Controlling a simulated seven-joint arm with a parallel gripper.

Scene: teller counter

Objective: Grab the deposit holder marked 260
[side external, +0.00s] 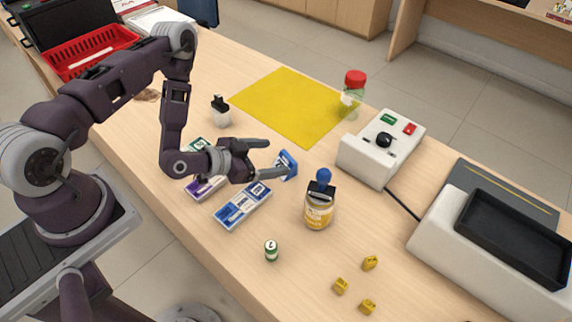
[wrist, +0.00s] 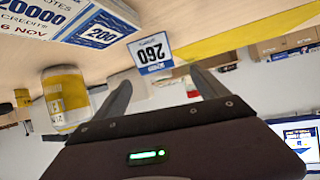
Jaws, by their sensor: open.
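A small holder marked 260 (wrist: 152,52) shows upside down in the wrist view, a white tag with a blue band, ahead of the gap between my fingers. In the side view the small blue wedge-shaped piece (side external: 288,163) at my fingertips appears to be this holder; its number cannot be read there. My gripper (side external: 277,158) is open and low over the counter, its fingers (wrist: 162,88) spread with nothing held between them. Whether a finger touches the holder cannot be told.
A yellow-labelled jar (side external: 319,213) stands right of the wedge. A small green can (side external: 271,250) and yellow pieces (side external: 370,263) lie in front. A yellow mat (side external: 290,105) lies behind.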

